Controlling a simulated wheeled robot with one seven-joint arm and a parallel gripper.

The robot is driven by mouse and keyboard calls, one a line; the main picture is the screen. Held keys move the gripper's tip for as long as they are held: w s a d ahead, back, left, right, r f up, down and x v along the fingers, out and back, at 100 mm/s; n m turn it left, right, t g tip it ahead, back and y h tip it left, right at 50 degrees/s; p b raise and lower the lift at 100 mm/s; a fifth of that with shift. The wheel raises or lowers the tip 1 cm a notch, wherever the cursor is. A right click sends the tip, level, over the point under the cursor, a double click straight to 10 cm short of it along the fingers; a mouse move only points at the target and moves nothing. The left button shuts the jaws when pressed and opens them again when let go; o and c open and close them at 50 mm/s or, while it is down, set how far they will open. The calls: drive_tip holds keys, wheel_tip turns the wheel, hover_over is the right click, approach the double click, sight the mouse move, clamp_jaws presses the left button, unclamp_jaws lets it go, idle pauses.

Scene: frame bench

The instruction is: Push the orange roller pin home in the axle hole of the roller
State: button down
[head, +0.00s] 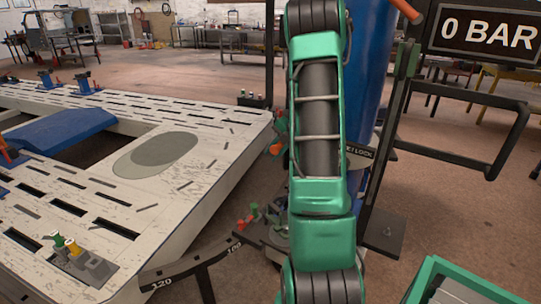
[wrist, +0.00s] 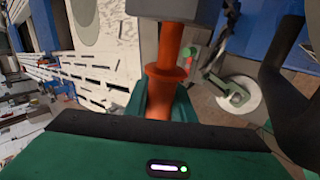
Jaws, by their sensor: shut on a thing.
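The orange roller pin (wrist: 165,72) stands in the middle of the wrist view, with a wider collar part way along it. My gripper (wrist: 152,104) has its green fingers shut on the lower part of the pin. The far end of the pin meets the underside of a grey block (wrist: 166,9) at the top edge; whether it sits in a hole there is hidden. A pale round wheel (wrist: 250,97) with a green bracket shows to the right; I cannot tell whether it is the roller. In the head view my arm hides the gripper and the pin.
A pale slotted bench (head: 215,140) fills the left of the head view. A blue column (head: 372,65) stands close behind my arm. A dark gauge reading 0 BAR (head: 488,27) is at upper right, and a green-rimmed bin (head: 433,268) at lower right.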

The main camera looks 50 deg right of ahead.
drive_tip(key=shift+w+d, duration=0.15)
drive_tip(key=shift+d, duration=0.75)
drive_tip(key=c, duration=1.4)
unclamp_jaws()
drive_tip(key=shift+c, duration=0.2)
drive_tip(key=v, duration=0.7)
drive_tip(key=shift+r, duration=0.2)
